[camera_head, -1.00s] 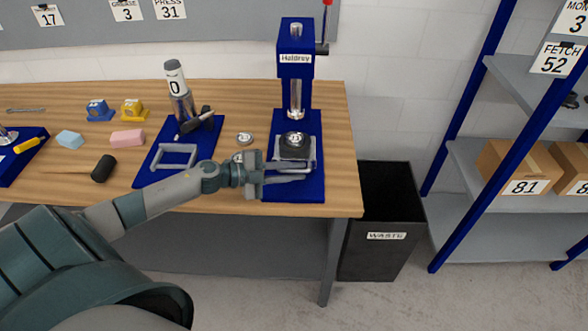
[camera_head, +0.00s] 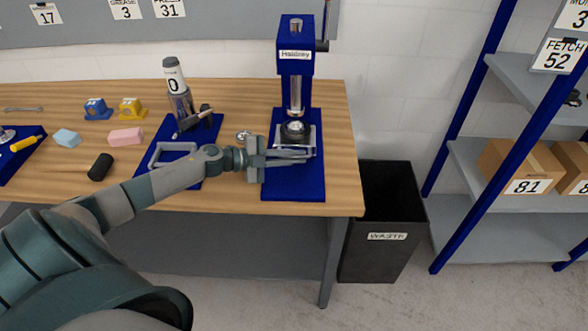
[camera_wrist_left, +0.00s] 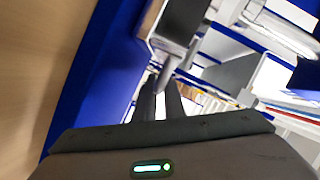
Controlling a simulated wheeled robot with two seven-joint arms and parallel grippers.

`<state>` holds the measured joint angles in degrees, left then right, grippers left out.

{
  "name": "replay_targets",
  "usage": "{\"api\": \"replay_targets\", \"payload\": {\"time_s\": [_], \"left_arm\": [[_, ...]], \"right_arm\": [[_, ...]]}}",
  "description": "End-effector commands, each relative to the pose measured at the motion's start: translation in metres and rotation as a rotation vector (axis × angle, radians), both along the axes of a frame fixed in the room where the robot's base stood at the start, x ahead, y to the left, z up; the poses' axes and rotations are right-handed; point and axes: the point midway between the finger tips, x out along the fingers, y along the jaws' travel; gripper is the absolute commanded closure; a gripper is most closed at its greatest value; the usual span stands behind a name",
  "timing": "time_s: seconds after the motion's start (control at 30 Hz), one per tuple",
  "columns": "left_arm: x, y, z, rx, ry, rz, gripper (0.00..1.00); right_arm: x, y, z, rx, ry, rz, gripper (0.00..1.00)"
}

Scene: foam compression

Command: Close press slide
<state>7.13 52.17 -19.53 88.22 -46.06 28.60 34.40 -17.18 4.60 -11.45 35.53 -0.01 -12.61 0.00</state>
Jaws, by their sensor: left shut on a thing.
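The blue press (camera_head: 295,72) stands at the right of the table with its silver ram (camera_head: 295,97) pointing down. The grey press slide (camera_head: 310,137) sits on the blue base beneath the ram, carrying a dark block with a silver round top (camera_head: 294,128). My left gripper (camera_head: 308,155) is at the slide's front side, shut on the slide's front bar, which the fingers partly hide. In the left wrist view my dark fingers (camera_wrist_left: 163,100) are close together in front of blue and grey parts. My right gripper does not show.
Pink (camera_head: 126,137), light blue (camera_head: 67,138) and black (camera_head: 101,167) pieces lie further left. A waste bin (camera_head: 385,225) stands right of the table.

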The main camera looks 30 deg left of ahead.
Motion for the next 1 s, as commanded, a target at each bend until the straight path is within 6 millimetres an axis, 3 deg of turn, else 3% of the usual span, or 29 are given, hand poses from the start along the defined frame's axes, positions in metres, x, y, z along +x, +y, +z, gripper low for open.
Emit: {"api": "replay_targets", "payload": {"time_s": [0.2, 0.6, 0.63, 1.0], "left_arm": [[0.025, 0.016, -0.003, 0.001, -0.001, 0.002, 1.0], [0.03, 0.02, 0.0, 0.002, -0.001, 0.005, 1.0], [0.03, 0.02, 0.0, 0.002, -0.001, 0.005, 0.84], [0.029, 0.021, 0.0, 0.001, 0.0, 0.004, 0.83]], "right_arm": [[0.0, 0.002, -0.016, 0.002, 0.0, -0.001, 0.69], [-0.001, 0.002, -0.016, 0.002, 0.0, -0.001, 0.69], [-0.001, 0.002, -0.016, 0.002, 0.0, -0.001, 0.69], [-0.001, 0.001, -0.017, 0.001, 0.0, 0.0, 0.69]]}}
